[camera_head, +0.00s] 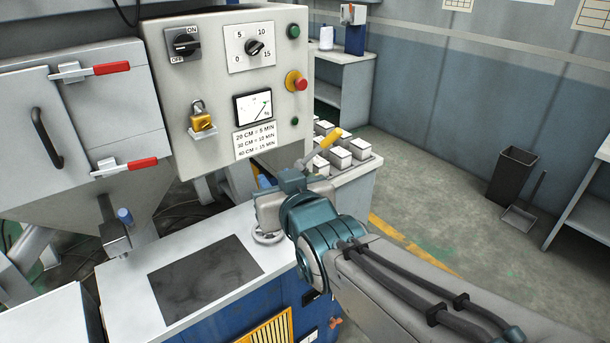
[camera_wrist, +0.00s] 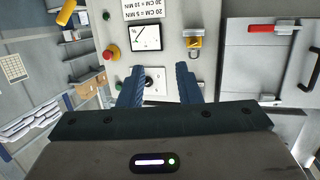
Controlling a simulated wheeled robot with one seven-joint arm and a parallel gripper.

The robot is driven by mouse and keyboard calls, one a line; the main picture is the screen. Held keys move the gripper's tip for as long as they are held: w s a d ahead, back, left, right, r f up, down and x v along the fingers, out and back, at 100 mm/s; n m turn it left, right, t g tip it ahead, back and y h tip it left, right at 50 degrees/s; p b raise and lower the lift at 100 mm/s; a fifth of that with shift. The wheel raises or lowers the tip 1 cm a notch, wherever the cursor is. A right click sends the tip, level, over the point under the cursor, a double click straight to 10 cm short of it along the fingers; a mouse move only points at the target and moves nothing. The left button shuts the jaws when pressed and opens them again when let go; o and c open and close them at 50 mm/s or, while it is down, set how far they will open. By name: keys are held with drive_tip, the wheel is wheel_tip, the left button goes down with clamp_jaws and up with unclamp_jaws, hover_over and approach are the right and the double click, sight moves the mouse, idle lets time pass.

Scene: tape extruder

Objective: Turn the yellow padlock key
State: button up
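The yellow padlock (camera_head: 202,122) hangs on the front of the grey control panel, left of the gauge, over a small pale ledge. In the wrist view, which is turned upside down, the padlock (camera_wrist: 194,42) is in the upper right of centre, beyond my right-hand finger. A separate key cannot be made out in either view. My gripper (camera_wrist: 160,82) is open and empty, its two dark blue fingers spread apart and pointing toward the panel. It is apart from the padlock. In the head view its fingers cannot be made out.
The panel carries an ON/OFF switch (camera_head: 184,44), a numbered dial (camera_head: 252,48), a red button (camera_head: 298,82) and a gauge (camera_head: 253,107). Red-handled cabinet doors (camera_head: 115,117) are on the left. A worktable (camera_head: 160,250) lies below.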

drive_tip(key=shift+s+d+f+m+g+h+p, duration=0.2)
drive_tip(key=shift+d+f+g+h+p, duration=0.2)
drive_tip(key=shift+d, duration=0.45)
drive_tip(key=shift+s+d+f+m+g+h+p, duration=0.25)
drive_tip(key=shift+d+f+g+h, duration=0.25)
drive_tip(key=shift+d, duration=0.3)
drive_tip(key=shift+s+d+f+m+g+h+p, duration=0.2)
drive_tip(key=shift+d+f+g+h+p, duration=0.25)
drive_tip(key=shift+d, duration=0.4)
drive_tip(key=shift+r, duration=0.15)
drive_tip(key=s+d+f+m+g+h, duration=0.2)
drive_tip(key=s+d+f+g, duration=0.7)
drive_tip(key=s+d, duration=0.1)
drive_tip(key=shift+s, duration=0.9)
drive_tip(key=shift+a, duration=0.1)
